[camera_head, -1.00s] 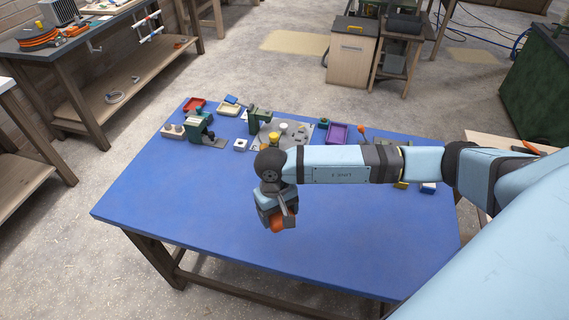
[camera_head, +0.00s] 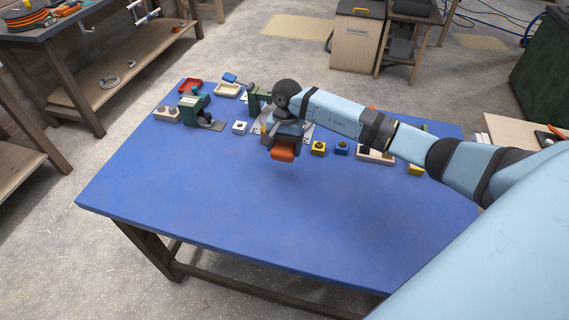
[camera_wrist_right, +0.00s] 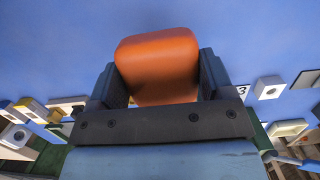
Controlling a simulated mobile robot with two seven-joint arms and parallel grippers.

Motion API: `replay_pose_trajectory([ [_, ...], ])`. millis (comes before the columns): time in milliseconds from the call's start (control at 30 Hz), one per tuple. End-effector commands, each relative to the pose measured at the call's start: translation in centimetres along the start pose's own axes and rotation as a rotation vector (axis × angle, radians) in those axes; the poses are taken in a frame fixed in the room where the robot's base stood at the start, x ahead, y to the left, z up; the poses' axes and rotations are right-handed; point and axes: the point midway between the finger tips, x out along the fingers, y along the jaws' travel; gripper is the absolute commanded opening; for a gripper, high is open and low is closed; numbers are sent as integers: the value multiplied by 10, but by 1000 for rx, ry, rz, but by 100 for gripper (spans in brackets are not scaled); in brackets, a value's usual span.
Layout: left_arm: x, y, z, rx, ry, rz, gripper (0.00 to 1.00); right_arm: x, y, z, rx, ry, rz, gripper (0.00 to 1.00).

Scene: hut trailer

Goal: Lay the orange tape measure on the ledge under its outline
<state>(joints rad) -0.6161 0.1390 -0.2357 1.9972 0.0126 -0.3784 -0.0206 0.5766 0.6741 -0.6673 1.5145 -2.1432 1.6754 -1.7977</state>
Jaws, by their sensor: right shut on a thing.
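The orange tape measure (camera_head: 283,154) is in my right gripper (camera_head: 284,146), held above the blue table (camera_head: 190,200) near its middle. In the right wrist view the tape measure (camera_wrist_right: 158,62) sits between the two dark fingers of my right gripper (camera_wrist_right: 158,80), which are shut on its sides. The ledge and the outline cannot be made out in these views. My left gripper is not in view.
A green machine (camera_head: 194,104), a red tray (camera_head: 190,85), a cream tray (camera_head: 228,90), and yellow (camera_head: 318,148) and blue (camera_head: 341,147) blocks stand along the table's far side. The near part of the table is clear.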

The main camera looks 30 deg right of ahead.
Motion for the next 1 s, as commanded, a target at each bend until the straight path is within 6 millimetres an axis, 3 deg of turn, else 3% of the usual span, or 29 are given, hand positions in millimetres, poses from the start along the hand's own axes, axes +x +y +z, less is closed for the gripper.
replay_pose_trajectory([
  [100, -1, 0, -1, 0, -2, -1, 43, 24, 0, -3, 1, -4, 0, 44],
  [367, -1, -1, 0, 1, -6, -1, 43, 45, -1, -7, -1, -1, -1, 44],
  [600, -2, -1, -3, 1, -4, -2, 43, 79, -1, -11, 0, -3, 0, 44],
  [1000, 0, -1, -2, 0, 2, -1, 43, 87, 0, -14, -2, 1, -1, 44],
])
